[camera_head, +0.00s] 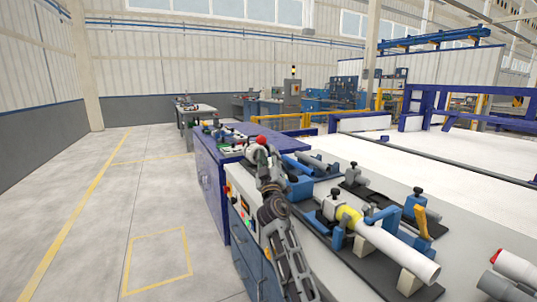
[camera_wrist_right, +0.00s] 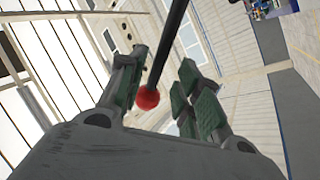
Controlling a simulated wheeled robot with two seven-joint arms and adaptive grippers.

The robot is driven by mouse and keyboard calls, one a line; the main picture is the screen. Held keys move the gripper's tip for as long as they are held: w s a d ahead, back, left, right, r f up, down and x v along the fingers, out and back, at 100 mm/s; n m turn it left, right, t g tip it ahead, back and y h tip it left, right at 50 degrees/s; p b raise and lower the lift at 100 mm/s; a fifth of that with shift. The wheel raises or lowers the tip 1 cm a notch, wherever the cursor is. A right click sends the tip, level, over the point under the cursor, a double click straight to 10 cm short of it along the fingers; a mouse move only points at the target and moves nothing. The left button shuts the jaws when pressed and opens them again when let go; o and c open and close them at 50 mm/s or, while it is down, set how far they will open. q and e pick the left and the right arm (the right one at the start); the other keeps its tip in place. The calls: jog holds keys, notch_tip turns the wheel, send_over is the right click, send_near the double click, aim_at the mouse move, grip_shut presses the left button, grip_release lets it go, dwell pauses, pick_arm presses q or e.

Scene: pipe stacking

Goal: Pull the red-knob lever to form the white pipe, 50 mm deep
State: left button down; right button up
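The red knob (camera_head: 262,140) shows at the top of my right arm in the head view. In the right wrist view the red knob (camera_wrist_right: 147,98) sits on a black lever rod (camera_wrist_right: 173,40), between the fingers. My right gripper (camera_head: 265,157) is at the knob; in the wrist view its green-padded fingers (camera_wrist_right: 163,68) are open, one on each side of the rod, with gaps showing. The white pipe (camera_head: 391,249) lies in a fixture with a yellow part (camera_head: 348,215) at its far end. Much of the lever is hidden in the head view. My left gripper is not in view.
Blue clamps (camera_head: 385,215) and dark base plates stand on the white bench, right of my arm. More pipes (camera_head: 514,267) lie at the right edge. A blue cabinet (camera_head: 211,185) stands to the left. The floor (camera_head: 100,220) at left is clear.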

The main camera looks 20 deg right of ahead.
jog(key=shift+v, duration=2.3)
jog(key=shift+a+f, duration=0.1)
